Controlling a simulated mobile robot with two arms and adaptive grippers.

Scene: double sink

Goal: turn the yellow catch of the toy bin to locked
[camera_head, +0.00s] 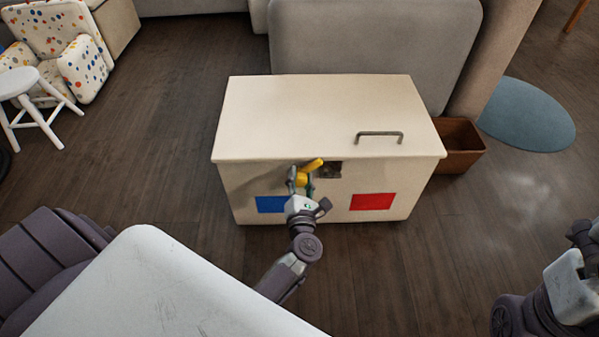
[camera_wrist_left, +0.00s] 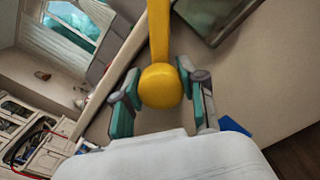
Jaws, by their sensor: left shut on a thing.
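The cream toy bin (camera_head: 310,115) stands on the floor with its lid down. Its yellow catch (camera_head: 312,166) is on the front, near the top edge, and slants up to the right beside a dark plate (camera_head: 330,169). My left gripper (camera_head: 302,182) is at the catch, its fingers around the yellow knob. In the left wrist view the yellow catch (camera_wrist_left: 160,85) sits between the fingers of my left gripper (camera_wrist_left: 160,95), its bar running up out of view. A blue patch (camera_head: 271,204) and a red patch (camera_head: 373,202) are on the bin's front.
A metal handle (camera_head: 379,135) is on the lid. A brown box (camera_head: 460,145) stands right of the bin, and a grey sofa (camera_head: 375,45) is behind it. A white stool (camera_head: 35,105) is far left. Floor left of the bin is clear.

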